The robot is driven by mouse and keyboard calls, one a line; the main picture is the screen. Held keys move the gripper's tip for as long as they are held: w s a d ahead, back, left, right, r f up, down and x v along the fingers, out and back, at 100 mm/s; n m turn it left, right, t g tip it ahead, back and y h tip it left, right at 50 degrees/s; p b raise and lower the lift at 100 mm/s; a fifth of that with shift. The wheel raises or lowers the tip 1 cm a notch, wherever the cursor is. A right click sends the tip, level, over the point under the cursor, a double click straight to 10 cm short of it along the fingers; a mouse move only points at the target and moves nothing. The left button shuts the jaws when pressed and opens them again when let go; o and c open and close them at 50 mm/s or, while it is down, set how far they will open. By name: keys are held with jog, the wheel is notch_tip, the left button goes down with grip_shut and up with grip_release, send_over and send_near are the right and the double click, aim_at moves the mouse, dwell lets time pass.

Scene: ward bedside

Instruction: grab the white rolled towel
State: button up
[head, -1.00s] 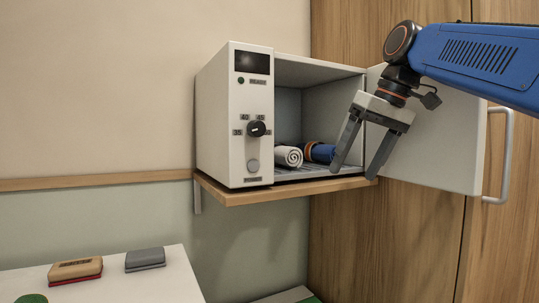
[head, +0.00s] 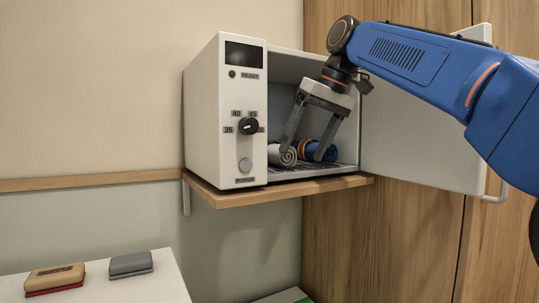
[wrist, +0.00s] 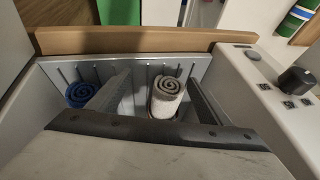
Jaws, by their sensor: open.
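The white rolled towel (head: 279,156) lies on the slatted floor of the open warming cabinet, its spiral end facing out. My gripper (head: 304,157) reaches down into the cabinet with its fingers spread and empty. In the wrist view, the white towel (wrist: 166,96) shows between the two fingers, closer to the right one. I cannot tell whether a finger touches it. A blue rolled towel (head: 326,151) lies to the right of the white one in the head view. In the wrist view, the blue towel (wrist: 80,93) is outside the left finger.
The cabinet's control panel (head: 229,155) with a dial (head: 248,126) stands close at the left. The open door (head: 415,135) is at the right. The wooden shelf (head: 225,197) holds the cabinet. A table (head: 150,287) with two small blocks is at lower left.

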aim_at(270, 153)
jog(key=a, duration=0.1)
jog(key=w+a, duration=0.2)
jog(key=a, duration=0.1)
jog(key=shift+w+a+f, duration=0.2)
jog(key=shift+a+f, duration=0.05)
jog(key=shift+f, duration=0.3)
jog(key=c, duration=1.2)
